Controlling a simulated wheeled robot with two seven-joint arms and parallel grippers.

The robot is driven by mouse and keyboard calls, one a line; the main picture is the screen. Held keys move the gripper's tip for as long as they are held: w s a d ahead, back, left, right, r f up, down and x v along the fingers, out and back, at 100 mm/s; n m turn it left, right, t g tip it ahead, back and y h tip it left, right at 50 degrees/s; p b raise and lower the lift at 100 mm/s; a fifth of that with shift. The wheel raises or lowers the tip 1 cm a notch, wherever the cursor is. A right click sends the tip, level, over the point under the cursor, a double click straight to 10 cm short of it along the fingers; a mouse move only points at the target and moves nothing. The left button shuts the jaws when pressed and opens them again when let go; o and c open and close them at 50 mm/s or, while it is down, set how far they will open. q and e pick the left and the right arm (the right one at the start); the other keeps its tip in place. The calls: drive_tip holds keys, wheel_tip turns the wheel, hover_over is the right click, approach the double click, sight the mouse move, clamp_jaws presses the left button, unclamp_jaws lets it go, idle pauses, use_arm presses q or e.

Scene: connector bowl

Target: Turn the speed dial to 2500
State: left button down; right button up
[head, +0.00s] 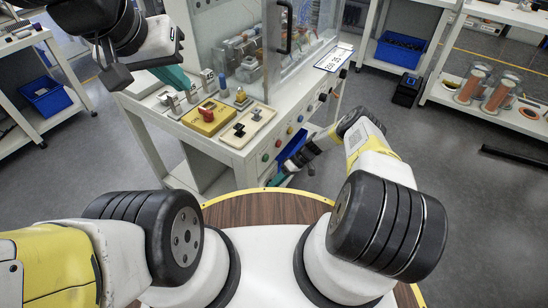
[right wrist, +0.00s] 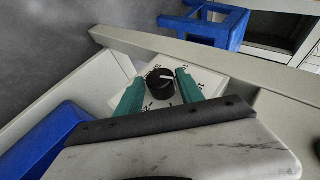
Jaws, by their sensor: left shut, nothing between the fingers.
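The speed dial (right wrist: 161,82) is a round black knob with a white pointer line on a pale plate with printed marks, too small to read surely. In the right wrist view my right gripper (right wrist: 160,88) is open, one teal finger on each side of the knob; whether they touch it I cannot tell. In the head view my right gripper (head: 276,180) is low at the workbench's front, and the dial cannot be made out there. My left gripper (head: 188,82) is shut and empty above the bench's left end.
A blue bin (right wrist: 45,140) lies near the right gripper.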

drive_tip(key=shift+o, duration=0.9)
drive_tip(key=v, duration=0.7)
drive_tip(key=shift+d+r, duration=0.25)
drive_tip(key=s+a+r+n+t+h, duration=0.2)
drive_tip(key=s+a+r+t+h, duration=0.1)
drive_tip(key=s+t+h, duration=0.15)
drive_tip(key=shift+t, duration=0.45)
drive_tip(key=x, duration=0.8)
drive_tip(key=shift+w+f, duration=0.1)
drive_tip(key=shift+w, duration=0.3)
drive_tip(key=shift+c, duration=0.5)
